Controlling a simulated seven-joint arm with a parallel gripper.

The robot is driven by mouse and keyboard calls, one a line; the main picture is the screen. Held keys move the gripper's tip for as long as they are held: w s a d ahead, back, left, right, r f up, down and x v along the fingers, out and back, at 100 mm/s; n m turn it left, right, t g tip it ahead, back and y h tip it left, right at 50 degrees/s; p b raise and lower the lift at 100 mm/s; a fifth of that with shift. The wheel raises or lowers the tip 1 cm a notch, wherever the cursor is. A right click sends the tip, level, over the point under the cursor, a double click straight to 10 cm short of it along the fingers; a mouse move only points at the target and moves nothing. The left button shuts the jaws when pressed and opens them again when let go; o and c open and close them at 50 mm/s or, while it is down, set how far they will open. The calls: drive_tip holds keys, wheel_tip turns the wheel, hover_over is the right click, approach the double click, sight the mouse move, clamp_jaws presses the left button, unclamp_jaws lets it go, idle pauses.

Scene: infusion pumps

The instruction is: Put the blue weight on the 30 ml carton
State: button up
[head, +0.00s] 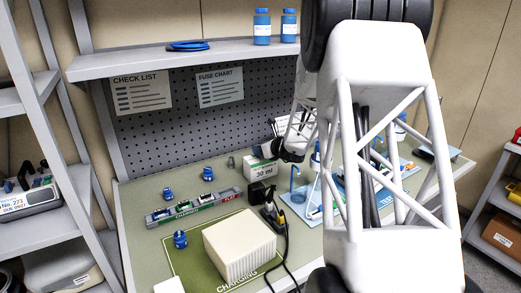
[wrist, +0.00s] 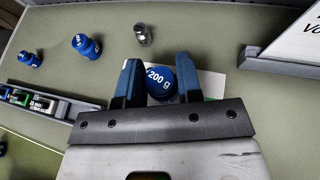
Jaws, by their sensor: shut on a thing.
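My gripper (wrist: 158,66) is shut on a blue weight (wrist: 160,84) marked 200 g, which sits between the two fingers in the wrist view. In the head view my gripper (head: 290,152) is at the right end of the white 30 ml carton (head: 262,171), and the held weight is hidden there. In the wrist view a white top of the carton (wrist: 213,84) shows behind and to the right of the weight. I cannot tell whether the weight touches the carton.
Other blue weights (head: 208,174) (head: 168,193) (head: 180,240) and a silver weight (head: 231,161) stand on the bench. A grey rack (head: 190,210) and a cream charger box (head: 240,245) are in front. A white sign (wrist: 298,45) in a grey holder is at the wrist view's right.

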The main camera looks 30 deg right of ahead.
drive_tip(key=shift+f, duration=0.15)
drive_tip(key=o, duration=1)
drive_tip(key=shift+v, duration=1.05)
drive_tip(key=shift+s+d+r, duration=0.1)
drive_tip(key=shift+s+r, duration=0.1)
drive_tip(key=shift+r, duration=1.7)
drive_tip(key=shift+s+r, duration=0.2)
drive_tip(key=shift+r, duration=1.65)
